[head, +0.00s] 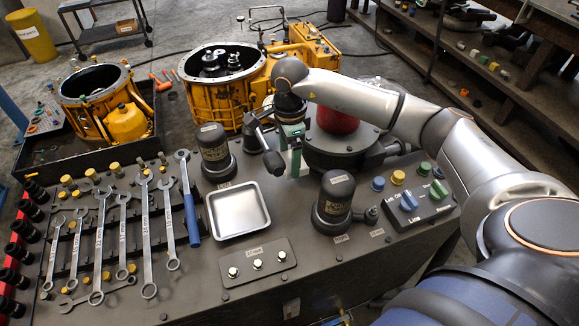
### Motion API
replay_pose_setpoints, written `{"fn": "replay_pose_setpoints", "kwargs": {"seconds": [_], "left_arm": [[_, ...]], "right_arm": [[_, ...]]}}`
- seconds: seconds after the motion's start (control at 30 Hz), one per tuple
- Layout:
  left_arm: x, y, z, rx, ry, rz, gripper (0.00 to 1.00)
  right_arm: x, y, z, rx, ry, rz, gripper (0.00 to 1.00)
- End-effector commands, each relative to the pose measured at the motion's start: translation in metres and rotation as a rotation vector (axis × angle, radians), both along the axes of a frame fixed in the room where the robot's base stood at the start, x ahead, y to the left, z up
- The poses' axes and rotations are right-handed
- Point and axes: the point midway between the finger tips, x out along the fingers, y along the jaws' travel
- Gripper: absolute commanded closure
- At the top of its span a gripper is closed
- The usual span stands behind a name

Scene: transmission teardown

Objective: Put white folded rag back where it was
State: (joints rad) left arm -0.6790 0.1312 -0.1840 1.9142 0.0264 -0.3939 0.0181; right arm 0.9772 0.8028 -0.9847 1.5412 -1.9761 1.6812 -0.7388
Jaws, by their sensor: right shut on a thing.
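My right gripper (284,163) reaches in from the right and hangs over the back of the dark bench, behind the metal tray. It is shut on a small white piece that I take to be the white folded rag (296,162). Only a narrow strip of it shows between the fingers, with a green part just above it. The fingers hide the rest of it. I cannot tell whether it touches the bench. My left gripper is not in view.
An empty metal tray (238,209) lies in front of the gripper. Dark cylinders (214,152) and (335,198) stand beside it, and a red round thing (337,121) is close to the right. Wrenches (146,230) fill the left; a button box (419,204) stands right.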

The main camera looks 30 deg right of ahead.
Motion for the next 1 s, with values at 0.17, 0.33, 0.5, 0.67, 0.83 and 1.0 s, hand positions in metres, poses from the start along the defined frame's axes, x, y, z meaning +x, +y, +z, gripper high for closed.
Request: {"fn": "replay_pose_setpoints", "kwargs": {"seconds": [0.17,0.33,0.5,0.67,0.83,1.0], "left_arm": [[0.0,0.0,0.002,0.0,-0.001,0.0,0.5],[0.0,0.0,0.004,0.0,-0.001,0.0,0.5],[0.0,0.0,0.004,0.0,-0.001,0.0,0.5],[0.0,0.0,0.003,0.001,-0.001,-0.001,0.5],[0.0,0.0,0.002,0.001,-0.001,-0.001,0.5],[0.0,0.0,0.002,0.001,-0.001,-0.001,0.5]], "right_arm": [[-0.002,0.0,-0.02,0.0,0.005,0.0,0.58],[-0.001,0.0,-0.044,0.001,0.003,0.0,0.58],[0.0,0.0,-0.048,0.0,-0.001,0.001,0.58],[0.0,0.0,-0.048,0.0,-0.001,0.0,0.58],[0.0,0.0,-0.049,0.0,0.0,0.0,0.03],[0.0,0.0,-0.049,0.0,0.0,0.0,0.0]]}}
